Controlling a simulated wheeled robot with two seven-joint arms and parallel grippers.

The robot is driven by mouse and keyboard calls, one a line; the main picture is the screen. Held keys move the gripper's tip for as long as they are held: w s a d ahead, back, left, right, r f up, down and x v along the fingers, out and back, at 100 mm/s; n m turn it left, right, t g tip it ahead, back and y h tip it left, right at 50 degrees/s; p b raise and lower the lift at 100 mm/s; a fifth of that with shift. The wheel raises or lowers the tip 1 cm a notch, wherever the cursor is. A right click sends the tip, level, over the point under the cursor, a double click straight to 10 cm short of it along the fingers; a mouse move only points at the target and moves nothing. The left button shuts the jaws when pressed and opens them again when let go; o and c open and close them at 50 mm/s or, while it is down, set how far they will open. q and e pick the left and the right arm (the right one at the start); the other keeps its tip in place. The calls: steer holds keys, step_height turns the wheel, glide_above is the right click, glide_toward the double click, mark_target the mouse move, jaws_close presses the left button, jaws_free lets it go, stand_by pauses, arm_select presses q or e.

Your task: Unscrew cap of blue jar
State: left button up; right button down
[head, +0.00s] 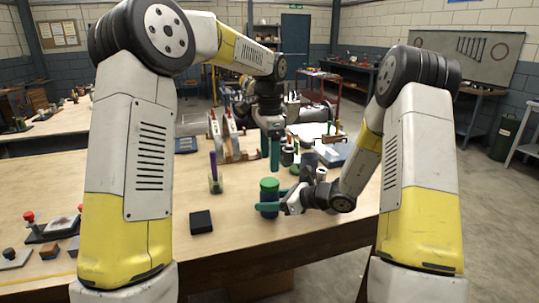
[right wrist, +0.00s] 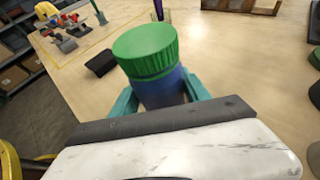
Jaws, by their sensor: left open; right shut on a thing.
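The blue jar (head: 269,197) stands upright on the wooden table, with its green ribbed cap (head: 269,184) on top. My right gripper (head: 270,208) is shut on the jar's body from the right, low down. In the right wrist view its teal fingers lie on both sides of the blue body (right wrist: 160,91), below the green cap (right wrist: 146,50). My left gripper (head: 275,168) is open and empty, pointing down above and slightly behind the jar, apart from the cap.
A black block (head: 201,222) lies left of the jar. A small holder with a purple stick (head: 214,165) stands behind and left. Wooden racks, bottles and a blue tray crowd the table behind. The table between the black block and the jar is clear.

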mark_target(269, 181)
arm_select(q)
step_height(269, 181, down, 8)
steer(key=shift+r, duration=0.2)
steer(key=c, duration=1.5)
steer(key=n, duration=0.5)
steer(key=shift+r, duration=0.1)
steer(key=n, duration=0.4)
steer(key=shift+r, duration=0.15)
steer(key=shift+r, duration=0.95)
